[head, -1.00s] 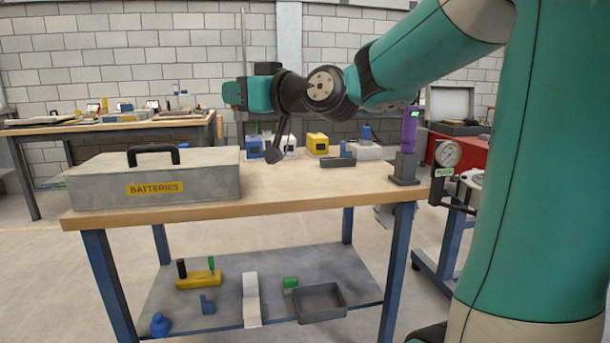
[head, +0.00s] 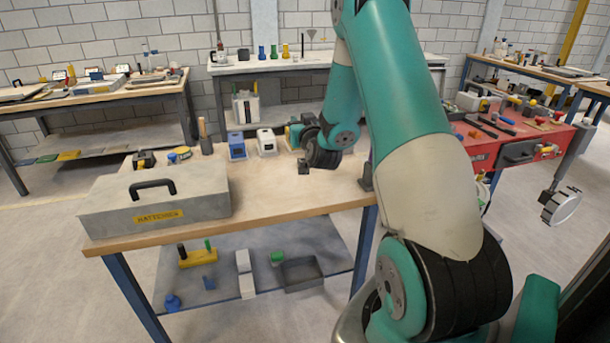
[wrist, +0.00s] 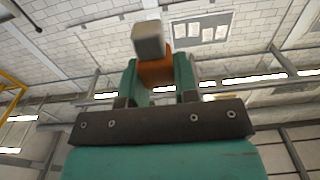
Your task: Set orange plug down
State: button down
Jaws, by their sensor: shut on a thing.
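The orange plug (wrist: 156,72), with a pale grey blocky end (wrist: 149,40), is held between the two teal fingers of my gripper (wrist: 157,84) in the wrist view. The gripper is shut on it. Ceiling and wall lie behind the plug there, and no surface shows beneath it. In the head view my wrist is above the right part of the wooden workbench (head: 262,190). The plug cannot be made out there, and my arm hides much of the gripper.
Blue (head: 236,146) and white (head: 266,143) blocks stand at the back, left of my wrist. The bench's front middle is clear. A dark stand (head: 366,178) is at its right edge.

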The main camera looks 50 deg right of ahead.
notch_tip(320, 180, down, 20)
jog(key=b, duration=1.8)
jog(key=shift+r, duration=0.1)
jog(key=shift+f, duration=0.3)
jog(key=c, duration=0.9)
grip_release()
jog(key=shift+r, duration=0.1)
jog(key=shift+o, duration=0.2)
